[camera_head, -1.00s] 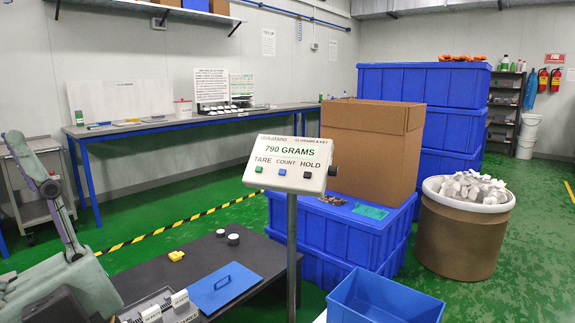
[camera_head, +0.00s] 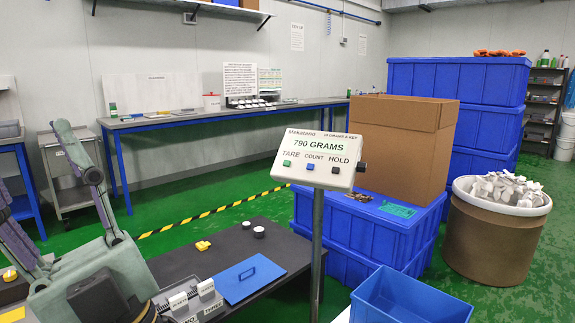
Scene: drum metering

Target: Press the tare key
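The white weighing indicator (camera_head: 322,158) stands on a grey post (camera_head: 315,250) near the middle of the view. Its display reads 790 GRAMS. The tare key is a small green button (camera_head: 287,163) under the word TARE, at the left of the key row. A blue key (camera_head: 310,166) sits under COUNT and a dark key (camera_head: 336,169) under HOLD. Nothing covers or touches the keys. Parts of my arm show at the lower left, well apart from the indicator. I cannot make out my gripper's fingers in this view.
A dark table (camera_head: 232,241) holds a blue clipboard-like panel (camera_head: 248,278), a yellow item (camera_head: 203,246) and small dark-and-white pieces. An empty blue bin (camera_head: 408,303) stands at front right. A cardboard box (camera_head: 402,140), blue crates (camera_head: 362,227) and a brown drum (camera_head: 490,240) stand behind.

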